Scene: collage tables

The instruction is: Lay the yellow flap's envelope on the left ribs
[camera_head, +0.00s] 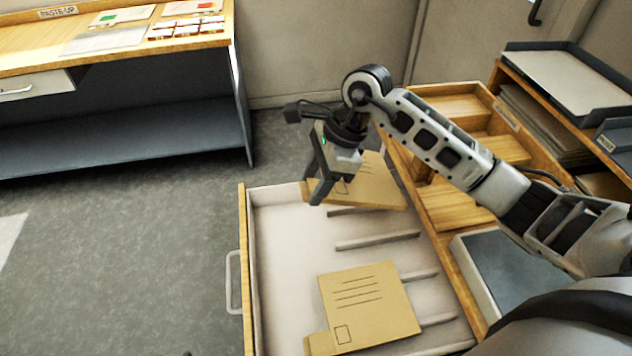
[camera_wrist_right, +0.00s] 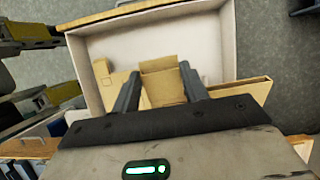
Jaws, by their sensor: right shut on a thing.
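My right gripper (camera_head: 313,193) is over the far end of the open drawer (camera_head: 275,260), shut on a tan envelope (camera_head: 378,187). The envelope lies tilted beyond the fingers, with its left end at the fingertips; I cannot tell whether it touches the ribs. In the right wrist view, tan card (camera_wrist_right: 162,82) shows between the fingers. A second tan envelope (camera_head: 370,300), with printed lines and a stamp square, lies on the near ribs. Bare pale ribs (camera_head: 376,240) show between the two envelopes. No yellow flap can be made out.
A wooden divided tray (camera_head: 465,205) and a grey-topped box (camera_head: 515,265) stand right of the drawer. A shelf with a metal tray (camera_head: 575,80) is at the far right. The paste-up table (camera_head: 120,48) with cards stands at the far left. Open floor lies left of the drawer.

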